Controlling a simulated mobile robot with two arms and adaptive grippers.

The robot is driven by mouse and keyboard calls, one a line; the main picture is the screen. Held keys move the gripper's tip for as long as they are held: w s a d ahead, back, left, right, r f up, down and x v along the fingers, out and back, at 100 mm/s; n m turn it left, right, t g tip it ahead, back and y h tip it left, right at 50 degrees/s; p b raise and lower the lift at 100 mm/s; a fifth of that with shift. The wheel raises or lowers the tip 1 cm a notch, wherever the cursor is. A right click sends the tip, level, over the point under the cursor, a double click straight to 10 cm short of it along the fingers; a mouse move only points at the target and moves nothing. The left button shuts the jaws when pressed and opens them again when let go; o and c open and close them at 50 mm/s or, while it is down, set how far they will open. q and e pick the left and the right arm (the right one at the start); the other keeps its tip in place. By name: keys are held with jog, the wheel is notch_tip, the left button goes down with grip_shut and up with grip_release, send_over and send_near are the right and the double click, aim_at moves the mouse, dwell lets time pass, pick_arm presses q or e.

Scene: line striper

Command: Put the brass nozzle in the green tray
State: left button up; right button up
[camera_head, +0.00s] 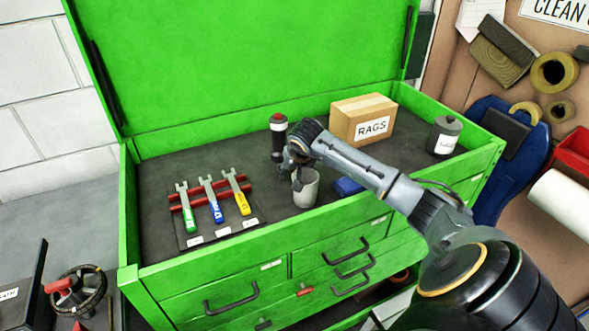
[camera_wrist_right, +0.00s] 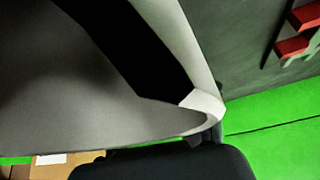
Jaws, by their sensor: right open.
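No brass nozzle can be made out in either view. The green tool chest (camera_head: 135,215) has its lid up and a dark-lined top tray; I see no separate green tray. My right gripper (camera_head: 299,172) is open, low over the top tray at the mouth of a grey cup (camera_head: 305,190). It partly hides the cup, and the cup's inside cannot be seen in the head view. In the right wrist view a large grey curved surface, probably the cup (camera_wrist_right: 100,125), fills much of the picture close up. My left gripper is not in view.
A RAGS box (camera_head: 363,120), a grey lidded can (camera_head: 444,135) and a blue item (camera_head: 348,186) are to the right. Several wrenches (camera_head: 215,200) lie left on a red rack.

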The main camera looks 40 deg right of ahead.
grip_shut()
jog(key=shift+r, duration=0.15)
